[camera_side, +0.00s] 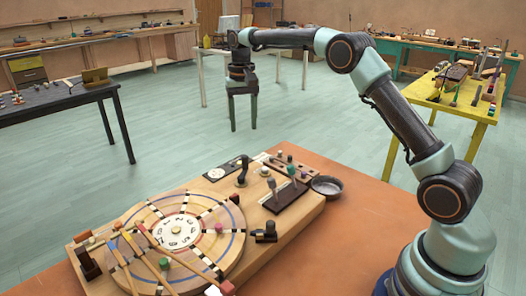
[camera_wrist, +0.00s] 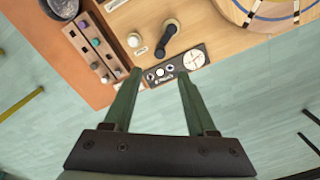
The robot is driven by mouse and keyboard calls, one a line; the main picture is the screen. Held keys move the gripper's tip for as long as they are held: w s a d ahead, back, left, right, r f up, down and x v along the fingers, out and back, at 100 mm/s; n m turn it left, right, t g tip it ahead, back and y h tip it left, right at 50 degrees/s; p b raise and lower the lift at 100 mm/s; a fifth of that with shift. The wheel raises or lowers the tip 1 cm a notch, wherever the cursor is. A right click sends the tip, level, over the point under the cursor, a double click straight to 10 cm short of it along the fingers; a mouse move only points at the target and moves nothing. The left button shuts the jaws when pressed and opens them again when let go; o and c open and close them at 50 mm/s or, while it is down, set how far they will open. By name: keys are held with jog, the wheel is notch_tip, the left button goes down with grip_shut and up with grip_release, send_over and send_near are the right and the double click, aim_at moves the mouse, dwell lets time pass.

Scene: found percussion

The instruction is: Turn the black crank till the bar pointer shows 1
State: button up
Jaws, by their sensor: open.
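The black crank (camera_side: 242,172) stands on the far part of the wooden board; it also shows in the wrist view (camera_wrist: 172,38), its arm slanting with a round knob end. Beside it, a dark plate (camera_wrist: 161,72) carries a small white round dial (camera_wrist: 193,61); its reading is too small to tell. A white disc with numbers (camera_side: 177,231) is at the middle of the large wooden wheel. I cannot tell which part is the bar pointer. My gripper (camera_side: 243,128) is open and empty, pointing down, well above and beyond the crank; its fingers (camera_wrist: 160,75) frame the dark plate's edge.
A black handle (camera_side: 265,232) sits nearer. Several sticks (camera_side: 126,262) lie across the wheel. The air around my gripper is clear.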

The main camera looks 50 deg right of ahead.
aim_at(245, 156)
notch_tip(245, 156, down, 12)
jog(key=m, duration=0.3)
jog(key=shift+f, duration=0.15)
dwell(0.4)
grip_shut()
